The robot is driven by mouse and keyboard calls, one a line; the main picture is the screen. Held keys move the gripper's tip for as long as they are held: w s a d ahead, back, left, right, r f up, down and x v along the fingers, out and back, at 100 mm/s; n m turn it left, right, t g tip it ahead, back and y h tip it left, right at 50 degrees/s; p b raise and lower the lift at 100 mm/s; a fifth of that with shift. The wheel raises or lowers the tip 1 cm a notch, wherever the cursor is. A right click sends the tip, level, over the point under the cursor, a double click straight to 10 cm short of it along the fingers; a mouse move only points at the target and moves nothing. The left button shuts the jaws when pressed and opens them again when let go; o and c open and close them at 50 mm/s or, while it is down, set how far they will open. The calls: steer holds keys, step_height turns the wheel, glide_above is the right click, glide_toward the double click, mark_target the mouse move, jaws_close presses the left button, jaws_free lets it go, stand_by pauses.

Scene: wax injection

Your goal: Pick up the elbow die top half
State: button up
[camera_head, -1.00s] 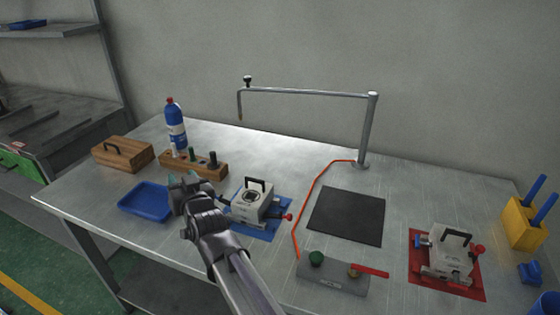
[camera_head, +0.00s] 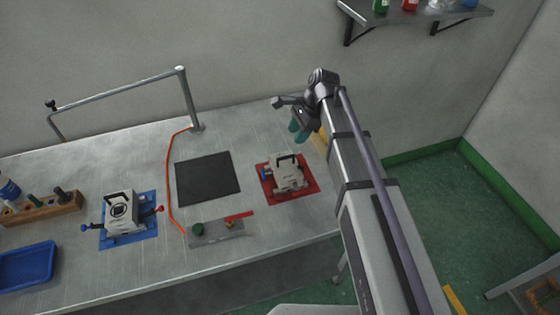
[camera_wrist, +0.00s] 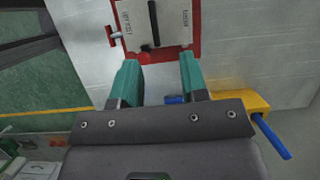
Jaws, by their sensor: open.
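A pale, box-shaped die (camera_head: 288,177) with a black handle on top sits on a red mat (camera_head: 311,187) near the right end of the bench. The wrist view shows the die (camera_wrist: 177,26) from above, with its handle (camera_wrist: 153,22) and lettering too small to read surely. A second pale die (camera_head: 121,215) with a dark round mark and a black handle is on a blue mat (camera_head: 146,239) at left. I cannot tell by label which is the elbow die. My gripper (camera_head: 299,130), with teal fingers, is open and empty, above and apart from the red-mat die; its fingers (camera_wrist: 160,78) also show in the wrist view.
A dark pad (camera_head: 207,178) lies between the dies. A grey control block (camera_head: 215,233) with a red lever is in front of it. A bent metal pole (camera_head: 190,100) stands behind. A yellow holder (camera_wrist: 250,101) with blue-handled tools is close beside my gripper.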

mark_target(286, 157)
steer(key=shift+m, duration=0.3)
steer(key=b+x, duration=0.3)
steer(key=b, duration=0.1)
steer(key=d+b+x, duration=0.1)
steer(key=x, duration=0.1)
steer(key=shift+s+a+f+b, duration=0.15)
steer(key=shift+s+f+b, duration=0.15)
steer(key=shift+f+b, duration=0.15)
steer(key=shift+a+r, duration=0.1)
steer(key=b+x, duration=0.4)
steer(key=x, duration=0.1)
steer(key=shift+s+a+b, duration=0.1)
steer(key=shift+a+b, duration=0.05)
steer(key=shift+b, duration=0.15)
steer(key=shift+r, duration=0.15)
jaws_close()
